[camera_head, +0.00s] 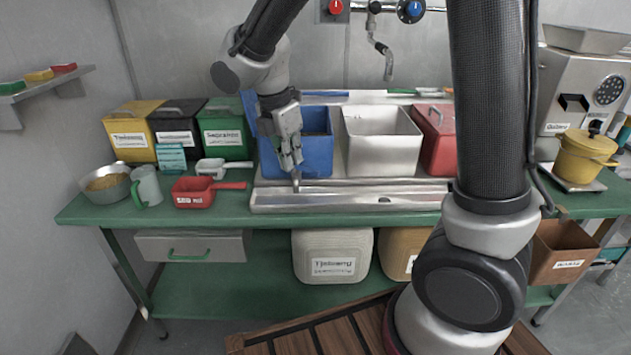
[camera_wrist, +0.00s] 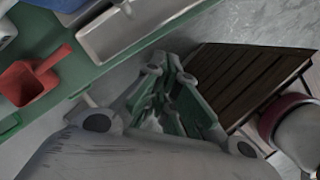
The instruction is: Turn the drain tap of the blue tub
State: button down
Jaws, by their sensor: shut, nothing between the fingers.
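The blue tub (camera_head: 318,157) stands at the back of the green bench, left of a white tub, above a metal drain trough (camera_head: 350,200). A corner of the blue tub shows at the top left of the wrist view (camera_wrist: 62,4). My gripper (camera_head: 296,185) is shut and empty, pointing down in front of the tub's lower left front, over the trough's left part. The gripper's fingers also show in the wrist view (camera_wrist: 165,78). I cannot tell whether the fingertips touch anything.
The white tub (camera_head: 382,150) and a red bin (camera_head: 436,150) stand right of the blue tub. A red scoop (camera_head: 196,192), a green-handled jug (camera_head: 148,186) and a metal bowl (camera_head: 106,185) lie left. A wall faucet (camera_head: 384,55) hangs above. The bench front edge is low and green.

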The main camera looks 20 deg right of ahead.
aim_at(315, 173)
jog(key=w+d+f+n, duration=0.1)
jog(key=w+d+f, duration=0.1)
jog(key=f, duration=0.2)
jog(key=w+d+f+n+t, duration=0.1)
jog(key=w+d+f+n, duration=0.1)
jog(key=f, duration=0.3)
jog(key=shift+w+d, duration=0.4)
jog(key=shift+w, duration=0.4)
jog(key=shift+d+n, duration=0.45)
jog(key=shift+n, duration=0.45)
jog(key=shift+w+d+n+y, duration=0.15)
jog(key=shift+d+n+y, duration=0.2)
jog(key=shift+n, duration=0.35)
jog(key=shift+w+d, duration=0.35)
jog(key=shift+d, duration=0.45)
jog(key=shift+w, duration=0.1)
